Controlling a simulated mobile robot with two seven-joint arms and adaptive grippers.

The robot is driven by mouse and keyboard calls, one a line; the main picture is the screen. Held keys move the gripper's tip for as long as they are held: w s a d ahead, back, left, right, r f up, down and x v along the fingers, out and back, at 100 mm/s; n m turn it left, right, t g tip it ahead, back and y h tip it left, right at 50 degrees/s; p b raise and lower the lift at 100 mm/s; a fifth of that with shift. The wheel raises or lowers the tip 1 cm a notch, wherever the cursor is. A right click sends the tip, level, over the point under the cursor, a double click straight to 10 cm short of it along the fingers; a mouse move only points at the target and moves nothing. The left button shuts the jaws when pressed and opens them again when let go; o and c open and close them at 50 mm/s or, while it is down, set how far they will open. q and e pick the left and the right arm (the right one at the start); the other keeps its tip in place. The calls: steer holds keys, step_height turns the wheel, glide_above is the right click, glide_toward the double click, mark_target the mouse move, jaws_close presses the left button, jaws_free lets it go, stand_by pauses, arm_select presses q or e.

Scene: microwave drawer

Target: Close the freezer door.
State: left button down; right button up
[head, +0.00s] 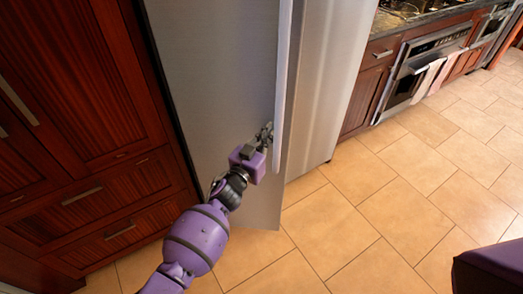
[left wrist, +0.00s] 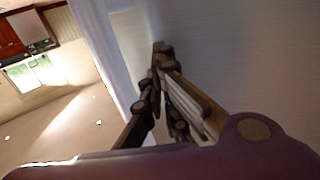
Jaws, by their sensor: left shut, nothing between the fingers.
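The freezer door (head: 215,60) is a tall brushed-steel panel in the head view, with a long pale vertical handle (head: 283,90) along its right edge. Its free edge seems to stand forward of the neighbouring steel door (head: 330,80), so it looks partly open. My left gripper (head: 266,132) is shut and empty, in front of the door just left of the handle's lower part. In the left wrist view the closed fingers (left wrist: 160,55) are close to the door face (left wrist: 250,60), with the pale handle (left wrist: 100,45) on the left. Contact cannot be told. My right gripper is not in view.
Dark wood cabinets (head: 75,80) with drawers stand to the left of the door. An oven (head: 425,65) with hanging towels is at the upper right. The tiled floor (head: 380,210) in front and to the right is clear.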

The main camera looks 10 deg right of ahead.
arm_select(q)
steer(key=w+d+n+t+y+b, duration=0.1)
steer(key=w+n+t+y+b, duration=0.1)
steer(key=w+b, duration=1.1)
steer(key=w+n+y, duration=0.1)
steer(key=w+y, duration=0.1)
steer(key=w, duration=0.5)
steer(key=shift+d+t, duration=0.4)
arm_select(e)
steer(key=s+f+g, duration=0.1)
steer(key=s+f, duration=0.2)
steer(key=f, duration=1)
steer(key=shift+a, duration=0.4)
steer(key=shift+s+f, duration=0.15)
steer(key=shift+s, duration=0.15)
